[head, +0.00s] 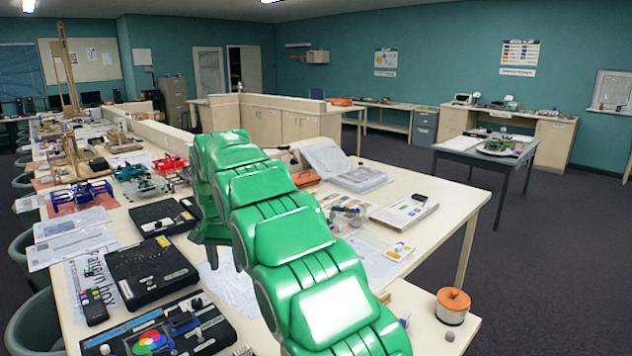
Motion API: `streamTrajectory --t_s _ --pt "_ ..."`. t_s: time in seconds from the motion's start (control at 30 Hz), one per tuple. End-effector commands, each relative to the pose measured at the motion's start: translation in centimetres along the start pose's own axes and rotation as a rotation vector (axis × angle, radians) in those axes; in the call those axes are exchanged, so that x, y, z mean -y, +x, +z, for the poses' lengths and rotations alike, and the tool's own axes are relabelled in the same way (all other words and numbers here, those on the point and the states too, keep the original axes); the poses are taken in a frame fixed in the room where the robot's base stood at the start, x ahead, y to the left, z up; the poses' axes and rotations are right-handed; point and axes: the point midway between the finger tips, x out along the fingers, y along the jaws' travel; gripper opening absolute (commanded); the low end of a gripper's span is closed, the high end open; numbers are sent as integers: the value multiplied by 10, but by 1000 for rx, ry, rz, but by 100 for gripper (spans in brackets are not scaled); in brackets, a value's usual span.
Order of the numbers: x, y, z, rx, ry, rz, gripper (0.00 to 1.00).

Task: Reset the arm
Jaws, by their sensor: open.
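My green segmented arm reaches from the bottom right of the head view up and across the long table (455,195). At its far end it bends downward. My gripper (209,238) is at the lower end of this bend, partly hidden behind the arm's nearer links. It is open, and I see nothing held in it.
A larger black case (150,270) and a board with a colour wheel (155,340) lie left of my arm. Right of it are an open white binder (345,168), a white box (405,212) and an orange-lidded pot (453,305). A grey table (455,150) stands beyond open floor.

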Motion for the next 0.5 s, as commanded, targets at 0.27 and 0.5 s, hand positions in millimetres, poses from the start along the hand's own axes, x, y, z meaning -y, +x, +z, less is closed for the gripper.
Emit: streamTrajectory --t_s 0.27,0.5 --pt "-69 -25 12 7 2 11 57" --pt "-127 -38 31 23 1 22 57"
